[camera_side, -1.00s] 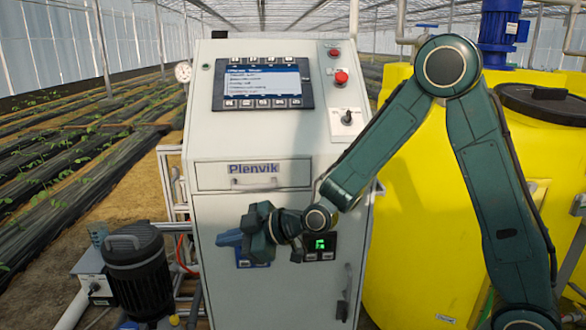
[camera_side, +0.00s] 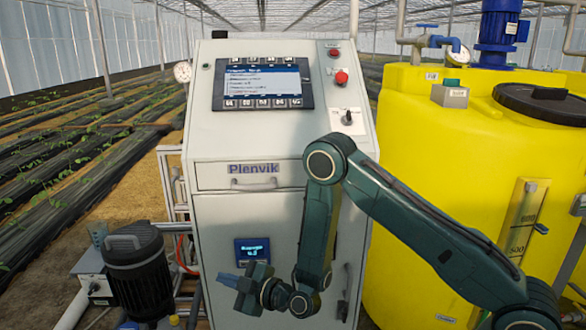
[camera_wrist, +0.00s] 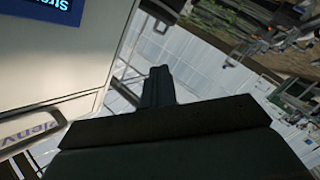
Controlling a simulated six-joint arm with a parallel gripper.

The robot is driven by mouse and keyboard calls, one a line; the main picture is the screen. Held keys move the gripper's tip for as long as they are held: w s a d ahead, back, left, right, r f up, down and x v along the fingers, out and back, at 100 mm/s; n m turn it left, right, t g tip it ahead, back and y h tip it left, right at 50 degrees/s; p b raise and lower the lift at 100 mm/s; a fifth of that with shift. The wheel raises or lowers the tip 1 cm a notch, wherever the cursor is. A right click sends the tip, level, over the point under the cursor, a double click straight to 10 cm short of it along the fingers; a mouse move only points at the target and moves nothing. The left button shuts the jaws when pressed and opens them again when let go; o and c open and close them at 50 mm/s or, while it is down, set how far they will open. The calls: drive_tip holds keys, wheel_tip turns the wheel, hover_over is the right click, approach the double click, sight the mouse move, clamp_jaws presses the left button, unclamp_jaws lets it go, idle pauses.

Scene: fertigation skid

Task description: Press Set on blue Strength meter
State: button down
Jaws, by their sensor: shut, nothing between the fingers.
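The blue Strength meter (camera_side: 252,249) is on the lower front of the cabinet, its lit screen showing in the side view. My gripper (camera_side: 228,281) is just below and left of the meter in the side view, pointing left, shut and empty. Its fingers (camera_wrist: 158,86) show together in the wrist view. Contact cannot be told.
The cabinet (camera_side: 222,215) has a drawer with a handle (camera_side: 254,184), and a door handle (camera_side: 347,292) at lower right. A large screen panel (camera_side: 262,84) is above. A black motor (camera_side: 138,270) stands at left, a yellow tank (camera_side: 430,200) at right.

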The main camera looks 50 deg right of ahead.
drive_tip(key=s+d+f+t+h, duration=0.1)
drive_tip(key=s+d+f+h, duration=0.1)
drive_tip(key=f, duration=0.5)
drive_tip(key=shift+s+d+m+h, duration=0.3)
drive_tip(key=shift+d+h, duration=0.2)
drive_tip(key=shift+d, duration=0.1)
drive_tip(key=shift+w+d, duration=0.1)
drive_tip(key=shift+w, duration=0.05)
drive_tip(key=w+d, duration=0.6)
idle(0.4)
drive_tip(key=shift+w+d, duration=0.55)
drive_tip(key=shift+w, duration=0.05)
idle(3.2)
drive_tip(key=shift+s+a, duration=0.55)
drive_tip(key=shift+s, duration=0.1)
idle(0.4)
drive_tip(key=shift+s+a, duration=1.7)
drive_tip(key=shift+a, duration=0.05)
